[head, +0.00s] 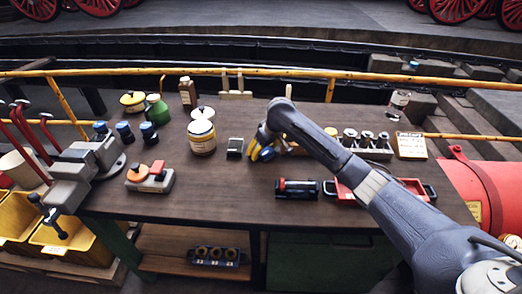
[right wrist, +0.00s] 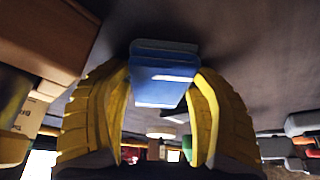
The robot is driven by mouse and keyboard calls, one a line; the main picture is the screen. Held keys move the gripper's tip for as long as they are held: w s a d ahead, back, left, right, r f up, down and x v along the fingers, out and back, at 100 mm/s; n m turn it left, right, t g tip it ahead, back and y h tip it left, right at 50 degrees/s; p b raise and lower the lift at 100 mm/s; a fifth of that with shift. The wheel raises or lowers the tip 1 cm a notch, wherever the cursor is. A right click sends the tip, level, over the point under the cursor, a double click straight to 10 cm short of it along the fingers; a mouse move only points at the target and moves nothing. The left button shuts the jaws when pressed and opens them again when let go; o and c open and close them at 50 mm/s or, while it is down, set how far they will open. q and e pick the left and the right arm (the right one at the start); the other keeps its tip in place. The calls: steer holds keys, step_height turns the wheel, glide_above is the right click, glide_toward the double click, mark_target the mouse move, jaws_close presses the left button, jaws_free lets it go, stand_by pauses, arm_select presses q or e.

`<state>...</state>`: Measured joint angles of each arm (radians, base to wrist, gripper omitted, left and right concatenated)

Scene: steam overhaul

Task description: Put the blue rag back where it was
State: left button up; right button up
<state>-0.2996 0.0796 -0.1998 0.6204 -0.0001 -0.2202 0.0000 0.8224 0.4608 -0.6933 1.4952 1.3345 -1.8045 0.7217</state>
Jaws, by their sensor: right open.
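My right gripper (head: 257,150) is low over the middle of the workbench, its arm coming in from the right. In the right wrist view its two yellow fingers (right wrist: 163,105) are apart. A folded blue rag (right wrist: 163,72) with a pale streak lies between the fingertips. I cannot tell whether the fingers touch it. In the head view only a small blue patch (head: 268,153) shows at the fingers; the gripper and arm hide the rest. My left gripper is not in view.
A labelled cream tin (head: 201,138) and a small dark block (head: 235,147) stand left of the gripper. A red tray (head: 405,187) lies in front. The bench's front middle-left is clear.

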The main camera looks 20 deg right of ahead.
steer(key=shift+s+f, duration=0.25)
steer(key=shift+f, duration=0.25)
steer(key=v, duration=0.7)
steer(key=w+v, duration=0.1)
steer(key=v, duration=0.3)
steer(key=shift+r, duration=0.35)
steer(key=shift+v, duration=1.05)
